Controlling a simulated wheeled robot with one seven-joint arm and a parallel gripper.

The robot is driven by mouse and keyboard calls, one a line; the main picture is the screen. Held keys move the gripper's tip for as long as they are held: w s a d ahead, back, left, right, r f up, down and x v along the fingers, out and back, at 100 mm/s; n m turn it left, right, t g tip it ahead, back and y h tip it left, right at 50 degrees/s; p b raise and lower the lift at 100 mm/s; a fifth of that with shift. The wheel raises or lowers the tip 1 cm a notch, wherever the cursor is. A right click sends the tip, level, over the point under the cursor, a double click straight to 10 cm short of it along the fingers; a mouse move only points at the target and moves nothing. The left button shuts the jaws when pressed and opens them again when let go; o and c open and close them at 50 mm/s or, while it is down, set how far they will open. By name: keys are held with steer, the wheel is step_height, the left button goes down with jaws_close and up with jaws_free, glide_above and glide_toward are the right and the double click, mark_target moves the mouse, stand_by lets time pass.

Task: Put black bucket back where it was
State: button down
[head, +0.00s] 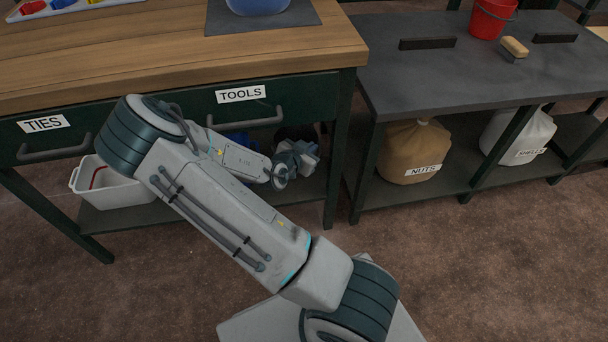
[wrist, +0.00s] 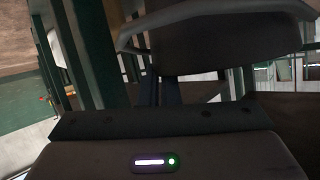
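The black bucket shows as a dark rounded shape (head: 296,132) in the head view, under the wooden workbench near its right leg, mostly hidden behind my wrist. In the wrist view a dark bucket-like body (wrist: 225,48) with a grey curved band fills the upper middle, close in front of the fingers. My gripper (head: 306,154) reaches in under the bench at the bucket. In the wrist view its dark fingers (wrist: 160,92) stand close together and meet the dark body. Whether they are closed on it is too dark to tell.
The workbench (head: 190,52) has drawers labelled TIES and TOOLS above my forearm. A white bin (head: 112,190) and a blue item (head: 240,139) sit on its lower shelf. A grey bench (head: 420,85) at right holds a red bucket (head: 490,18) and a brush (head: 514,47), with sacks below.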

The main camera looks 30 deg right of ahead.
step_height(320, 180, down, 8)
steer(key=b, duration=0.3)
steer(key=c, duration=2.1)
jaws_free()
steer(key=shift+f, duration=0.15)
steer(key=o, duration=0.5)
steer(key=shift+c, duration=0.2)
